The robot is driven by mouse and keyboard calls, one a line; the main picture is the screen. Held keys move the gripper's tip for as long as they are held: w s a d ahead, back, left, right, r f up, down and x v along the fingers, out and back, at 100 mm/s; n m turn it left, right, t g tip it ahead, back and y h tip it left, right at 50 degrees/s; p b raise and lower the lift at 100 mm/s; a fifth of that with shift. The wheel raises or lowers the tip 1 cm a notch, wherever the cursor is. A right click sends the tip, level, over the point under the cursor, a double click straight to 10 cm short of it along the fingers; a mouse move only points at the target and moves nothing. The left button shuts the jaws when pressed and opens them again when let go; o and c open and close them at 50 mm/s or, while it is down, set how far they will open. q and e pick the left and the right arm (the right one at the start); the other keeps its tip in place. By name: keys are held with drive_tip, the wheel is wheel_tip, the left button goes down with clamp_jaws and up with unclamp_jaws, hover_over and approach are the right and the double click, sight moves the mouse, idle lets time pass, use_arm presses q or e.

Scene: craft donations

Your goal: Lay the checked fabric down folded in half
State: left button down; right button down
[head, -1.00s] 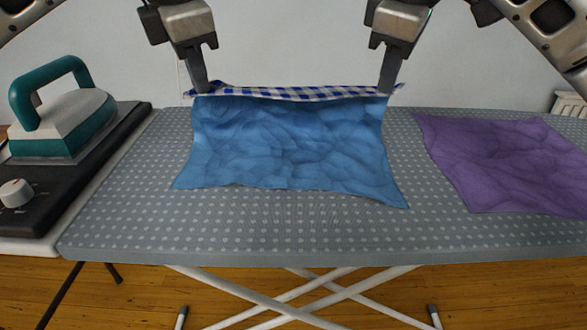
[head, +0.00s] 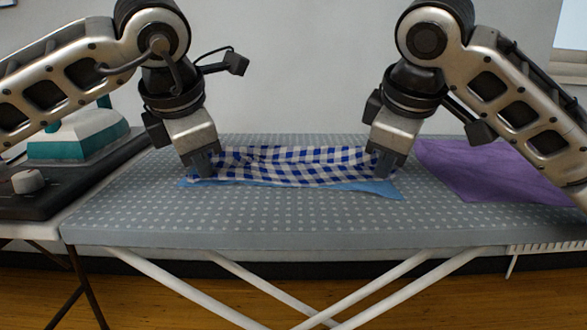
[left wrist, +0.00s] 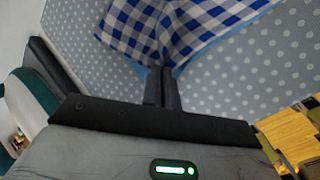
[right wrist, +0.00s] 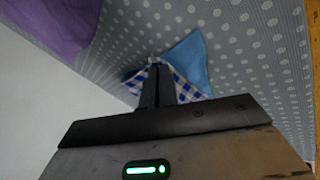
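The checked fabric (head: 290,165) is blue and white on this side and plain blue on the other. It lies low over the ironing board, checked side up, with a plain blue strip (head: 365,188) showing along its front edge and front right corner. My left gripper (head: 203,176) is shut on the fabric's left front corner; in the left wrist view the fingers (left wrist: 162,88) meet at the checked cloth (left wrist: 165,30). My right gripper (head: 382,172) is shut on the right front part; in the right wrist view its fingers (right wrist: 156,88) pinch checked cloth beside a blue corner (right wrist: 190,62).
A purple cloth (head: 480,175) lies on the dotted ironing board (head: 300,220) at the right, partly behind my right arm. A teal and white iron (head: 75,140) stands on a dark base (head: 70,188) at the left. The board's front is clear.

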use_arm(q)
drive_tip(key=c, duration=1.4)
unclamp_jaws()
drive_tip(key=shift+c, duration=0.2)
use_arm(e)
drive_tip(key=c, duration=1.4)
unclamp_jaws()
drive_tip(key=shift+c, duration=0.2)
use_arm(q)
drive_tip(key=shift+o, duration=0.6)
use_arm(e)
drive_tip(key=shift+o, duration=0.6)
use_arm(q)
drive_tip(key=shift+s, duration=0.1)
use_arm(e)
drive_tip(key=shift+s, duration=0.1)
drive_tip(key=shift+f, duration=0.1)
